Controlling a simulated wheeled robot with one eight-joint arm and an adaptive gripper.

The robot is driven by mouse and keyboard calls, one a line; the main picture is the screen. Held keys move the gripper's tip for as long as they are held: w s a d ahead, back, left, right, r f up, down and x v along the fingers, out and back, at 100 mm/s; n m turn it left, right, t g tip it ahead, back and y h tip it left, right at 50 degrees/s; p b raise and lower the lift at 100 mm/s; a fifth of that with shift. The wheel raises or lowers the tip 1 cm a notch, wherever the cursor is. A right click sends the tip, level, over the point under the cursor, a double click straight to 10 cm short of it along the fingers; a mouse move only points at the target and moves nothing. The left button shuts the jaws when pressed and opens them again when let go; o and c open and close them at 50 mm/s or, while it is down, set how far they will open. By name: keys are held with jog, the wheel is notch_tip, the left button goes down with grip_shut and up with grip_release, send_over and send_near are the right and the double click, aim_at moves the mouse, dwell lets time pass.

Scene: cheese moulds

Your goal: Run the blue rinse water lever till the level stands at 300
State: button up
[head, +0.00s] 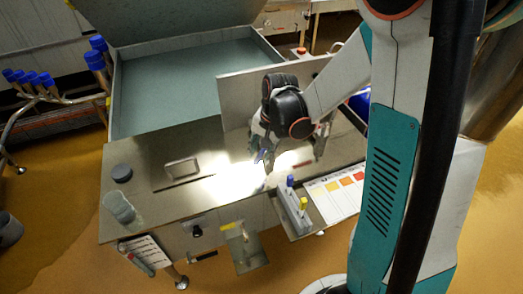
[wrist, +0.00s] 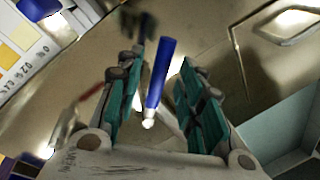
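A blue lever (wrist: 161,72) with a pale rounded lower end stands between the two fingers in the wrist view. My gripper (wrist: 157,85) is open, with a teal-padded finger on each side of the lever. A gap shows on the right side; whether the left finger touches it I cannot tell. In the head view my gripper (head: 283,150) hangs low over the steel bench, and a small bit of blue shows beside its fingers. A clear beaker (head: 119,208) stands at the bench's left front. I cannot read any level or 300 mark in either view.
A tube rack (head: 293,212) and a colour chart (head: 338,193) are at the right. Behind are a basin (head: 120,95), an upright panel (head: 236,97) and blue-capped pipes (head: 97,60).

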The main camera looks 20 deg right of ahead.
jog(key=shift+r, duration=0.1)
notch_tip(320, 180, up, 12)
jog(key=s+d, duration=0.1)
jog(key=shift+s+d+f, duration=0.2)
jog(key=shift+s+d, duration=0.1)
dwell(0.6)
